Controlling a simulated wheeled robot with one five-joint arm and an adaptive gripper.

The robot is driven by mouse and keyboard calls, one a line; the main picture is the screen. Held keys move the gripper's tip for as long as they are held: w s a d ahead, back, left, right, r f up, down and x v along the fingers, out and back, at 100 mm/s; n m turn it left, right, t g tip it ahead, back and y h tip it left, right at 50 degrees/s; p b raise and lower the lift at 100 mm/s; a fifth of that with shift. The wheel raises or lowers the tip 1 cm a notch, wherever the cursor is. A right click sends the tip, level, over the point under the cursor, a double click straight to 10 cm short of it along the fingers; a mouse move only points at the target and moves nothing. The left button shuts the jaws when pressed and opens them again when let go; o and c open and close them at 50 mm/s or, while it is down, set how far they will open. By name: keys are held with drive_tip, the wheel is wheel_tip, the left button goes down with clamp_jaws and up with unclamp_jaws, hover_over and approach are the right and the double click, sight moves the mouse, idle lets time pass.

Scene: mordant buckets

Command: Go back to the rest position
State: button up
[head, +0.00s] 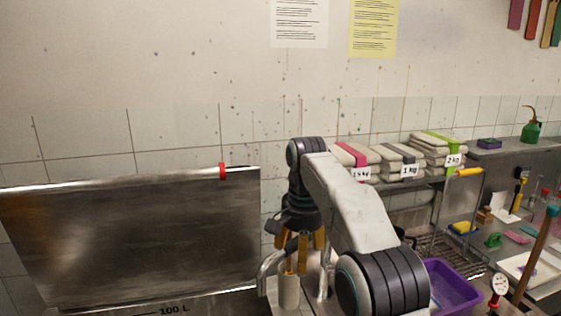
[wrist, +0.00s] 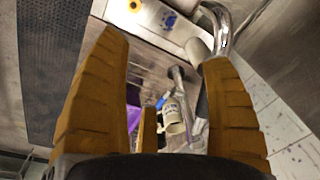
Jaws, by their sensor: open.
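My gripper (head: 300,252) points down at the end of my arm, just right of the large steel vat. Its orange fingers are spread apart. In the wrist view my gripper (wrist: 165,60) shows the fingers with nothing held between them. A pale cylindrical piece (head: 289,291) is below the fingers in the head view, by a bent metal pipe (head: 268,270). The wrist view shows a shiny curved pipe (wrist: 222,25) and a small pale cup-like thing (wrist: 174,117) with dark marks beyond the fingers.
The steel vat (head: 130,240), marked 100 L, has a red clip (head: 222,171) on its rim. Labelled cloth bundles (head: 403,163) lie on a shelf behind my arm. A purple basin (head: 452,284) and a wire rack (head: 455,235) are at the right.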

wheel_tip(320, 180, down, 11)
drive_tip(key=s+n, duration=0.2)
drive_tip(key=n, duration=0.5)
drive_tip(key=s+d+t+b, duration=0.1)
drive_tip(key=s+d, duration=0.3)
drive_tip(key=s, duration=0.5)
drive_tip(key=s+d+t+b, duration=0.1)
drive_tip(key=s+d, duration=0.4)
drive_tip(key=s, duration=0.5)
drive_tip(key=s+d+r+m+t+b, duration=0.1)
drive_tip(key=s+d, duration=0.3)
drive_tip(key=s, duration=0.6)
drive_tip(key=shift+s+d+t+b, duration=0.2)
drive_tip(key=shift+t+b, duration=0.2)
drive_tip(key=shift+b, duration=0.45)
